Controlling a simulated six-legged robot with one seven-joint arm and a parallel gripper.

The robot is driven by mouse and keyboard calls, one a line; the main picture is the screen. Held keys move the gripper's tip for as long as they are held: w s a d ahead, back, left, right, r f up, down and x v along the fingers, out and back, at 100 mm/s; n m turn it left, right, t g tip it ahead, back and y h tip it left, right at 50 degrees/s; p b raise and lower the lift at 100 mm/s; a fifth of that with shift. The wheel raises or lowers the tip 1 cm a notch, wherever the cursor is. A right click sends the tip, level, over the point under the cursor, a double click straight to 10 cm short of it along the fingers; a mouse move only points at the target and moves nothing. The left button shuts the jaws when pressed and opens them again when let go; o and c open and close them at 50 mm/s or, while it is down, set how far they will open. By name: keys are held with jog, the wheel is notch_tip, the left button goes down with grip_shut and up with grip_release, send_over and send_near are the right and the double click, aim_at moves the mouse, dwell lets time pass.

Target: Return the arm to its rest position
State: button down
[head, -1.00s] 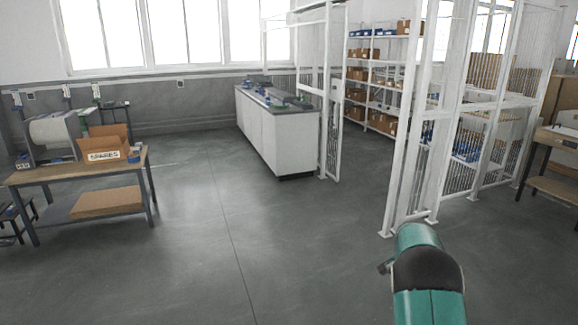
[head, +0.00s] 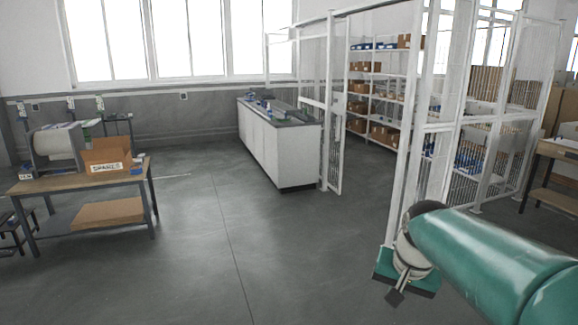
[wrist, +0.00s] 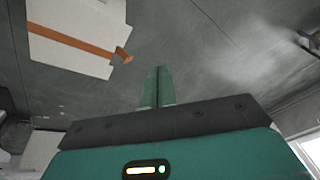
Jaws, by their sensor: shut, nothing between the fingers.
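My teal arm (head: 490,258) reaches in from the lower right of the head view and bends down at its far end. My gripper (head: 396,295) hangs there above the grey floor, small and partly turned away. In the wrist view the two green fingers of my gripper (wrist: 158,72) lie together with only a thin dark line between them. They are shut and hold nothing.
A white mesh cage (head: 428,110) stands behind my arm, with shelves of boxes (head: 375,90). A white counter (head: 275,145) stands at the middle back. A workbench (head: 75,180) with a SPARES box (head: 106,156) is at left. The middle floor is clear.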

jog(key=s+a+n+t, duration=0.1)
jog(key=s+a+n, duration=0.1)
jog(key=s, duration=0.6)
jog(key=s+a+n+t, duration=0.1)
jog(key=s+a+n, duration=0.1)
jog(key=s, duration=0.6)
jog(key=shift+a+f+n, duration=0.2)
jog(key=shift+a+n, duration=0.2)
jog(key=shift+a, duration=0.25)
